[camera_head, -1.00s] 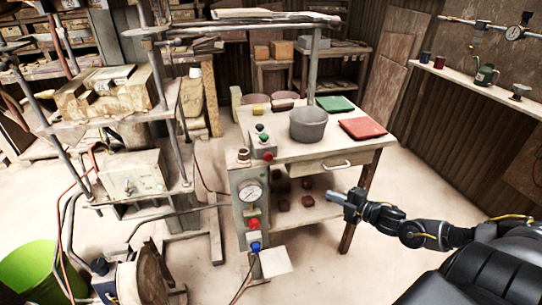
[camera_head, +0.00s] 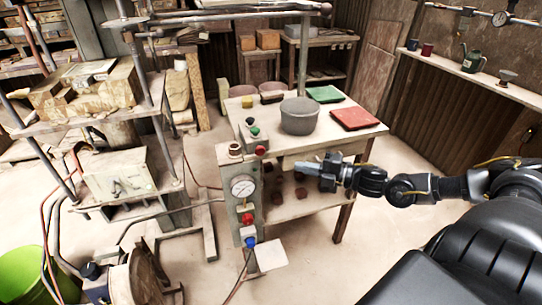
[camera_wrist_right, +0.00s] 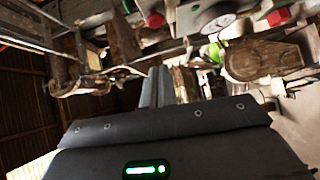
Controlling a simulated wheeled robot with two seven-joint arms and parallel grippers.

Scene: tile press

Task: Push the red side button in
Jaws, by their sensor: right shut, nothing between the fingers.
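A red button (camera_head: 247,218) sits on the front of the grey control post (camera_head: 236,200), below a round gauge (camera_head: 243,187) and above a blue button (camera_head: 250,243). Another red button (camera_head: 260,150) is higher up, on the small box with a green button (camera_head: 255,131). My right gripper (camera_head: 299,166) is shut and empty, pointing left, to the right of the post and apart from the buttons. In the right wrist view its closed fingers (camera_wrist_right: 157,88) point up; a red button (camera_wrist_right: 278,17) shows at the upper right. My left gripper is not in view.
The table (camera_head: 300,147) carries a grey pot (camera_head: 299,116), a green tray (camera_head: 324,94) and a red tray (camera_head: 355,118). A metal rack (camera_head: 125,115) stands on the left.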

